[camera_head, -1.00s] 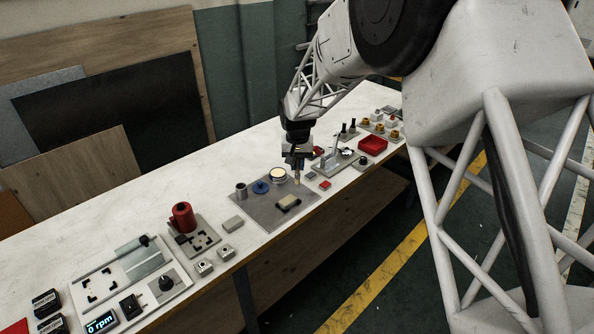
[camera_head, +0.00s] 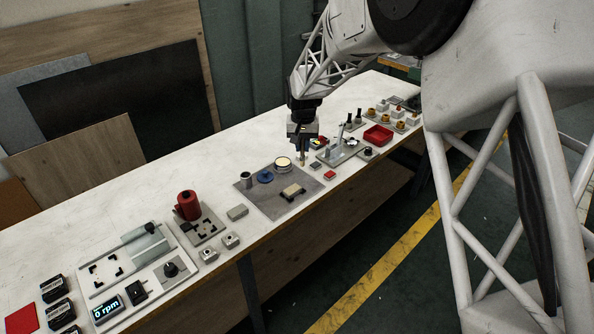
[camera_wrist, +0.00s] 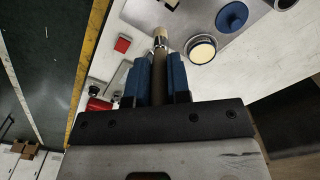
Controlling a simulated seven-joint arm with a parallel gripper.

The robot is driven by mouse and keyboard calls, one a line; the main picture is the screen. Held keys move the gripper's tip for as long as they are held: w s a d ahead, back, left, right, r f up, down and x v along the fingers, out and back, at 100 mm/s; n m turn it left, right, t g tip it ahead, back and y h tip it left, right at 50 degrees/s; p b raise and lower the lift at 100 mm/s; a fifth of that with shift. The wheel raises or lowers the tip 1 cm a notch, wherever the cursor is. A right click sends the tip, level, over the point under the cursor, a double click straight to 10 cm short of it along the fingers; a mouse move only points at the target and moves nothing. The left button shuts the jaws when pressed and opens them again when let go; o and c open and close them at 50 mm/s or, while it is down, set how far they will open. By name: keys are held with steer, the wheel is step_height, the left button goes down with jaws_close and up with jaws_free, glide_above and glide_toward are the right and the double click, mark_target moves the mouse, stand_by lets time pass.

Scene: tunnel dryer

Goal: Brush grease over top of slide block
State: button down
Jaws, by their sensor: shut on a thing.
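My gripper (camera_wrist: 163,85) is shut on a brush (camera_wrist: 160,45) with a brown handle, metal collar and pale bristles. In the head view my gripper (camera_head: 303,137) hangs over the bench with the brush (camera_head: 303,158) pointing down. The brush is just right of an open tin of pale yellow grease (camera_head: 282,163), which also shows in the wrist view (camera_wrist: 202,52). The slide block (camera_head: 292,191), pale on top, lies on the grey mat in front of the tin. Its edge shows at the top of the wrist view (camera_wrist: 168,3). The bristles appear apart from the block.
A blue lid (camera_head: 264,177) and a grey cup (camera_head: 246,180) stand on the mat (camera_head: 268,203) left of the tin. A metal fixture (camera_head: 338,152), red button block (camera_head: 329,175) and red tray (camera_head: 378,136) stand to the right. A red cylinder (camera_head: 188,205) stands left.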

steer(key=shift+a, duration=0.3)
stand_by(0.6)
